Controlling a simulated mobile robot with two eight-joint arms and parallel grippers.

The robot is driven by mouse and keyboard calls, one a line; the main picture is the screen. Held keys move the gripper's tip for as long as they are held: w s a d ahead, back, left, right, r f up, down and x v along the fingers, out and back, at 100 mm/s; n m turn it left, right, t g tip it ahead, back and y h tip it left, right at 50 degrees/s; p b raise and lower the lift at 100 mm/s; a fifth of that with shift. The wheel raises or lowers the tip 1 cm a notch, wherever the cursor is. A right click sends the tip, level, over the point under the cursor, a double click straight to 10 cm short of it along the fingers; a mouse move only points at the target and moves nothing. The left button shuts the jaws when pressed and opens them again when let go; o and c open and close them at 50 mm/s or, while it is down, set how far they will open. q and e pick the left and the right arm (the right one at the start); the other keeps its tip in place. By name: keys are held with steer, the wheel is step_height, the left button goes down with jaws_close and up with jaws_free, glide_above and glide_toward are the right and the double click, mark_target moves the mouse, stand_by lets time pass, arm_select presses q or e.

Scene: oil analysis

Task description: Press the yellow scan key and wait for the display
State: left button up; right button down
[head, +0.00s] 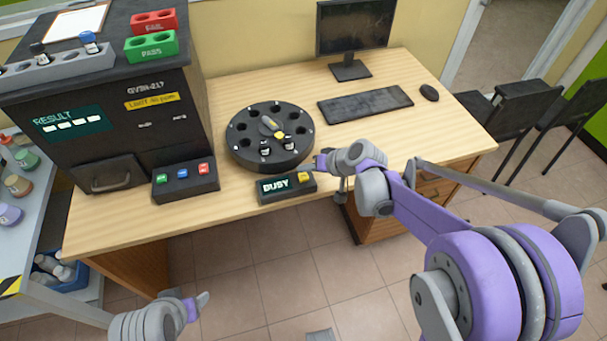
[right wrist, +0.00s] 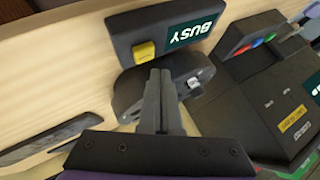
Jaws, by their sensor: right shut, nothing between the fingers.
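The small dark scan box (head: 289,196) sits at the front edge of the wooden desk. Its yellow scan key (head: 303,176) is at its right end, and its display (head: 275,185) reads BUSY. In the right wrist view the yellow key (right wrist: 144,51) and the BUSY display (right wrist: 194,31) also show. My right gripper (head: 319,162) is beside and above the key, its fingers (right wrist: 160,72) shut and empty. The fingertips look close to the key; I cannot tell contact for sure. My left gripper (head: 203,299) is low at the left, away from the box.
A black round carousel (head: 238,151) with a few vials stands behind the box. A dark analyser (head: 110,120) with a RESULT screen stands left, a button box (head: 186,190) before it. A keyboard (head: 365,105), monitor (head: 354,28) and mouse (head: 429,92) lie behind.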

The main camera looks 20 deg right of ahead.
mark_target(306, 179)
steer(key=shift+r+p, duration=1.5)
steer(key=shift+r, duration=0.75)
steer(key=shift+f, duration=0.1)
steer(key=s+d+r+g+h+p, duration=0.1)
steer(key=s+r+h+p, duration=0.1)
steer(key=s, duration=1.1)
steer(key=s+d+r+n+h+p, duration=0.1)
steer(key=s+r+h+p, duration=0.1)
steer(key=s, duration=1.1)
steer(key=shift+d+r+g+h+p, duration=0.2)
steer(key=shift+r+g+h+p, duration=0.2)
steer(key=shift+h, duration=0.4)
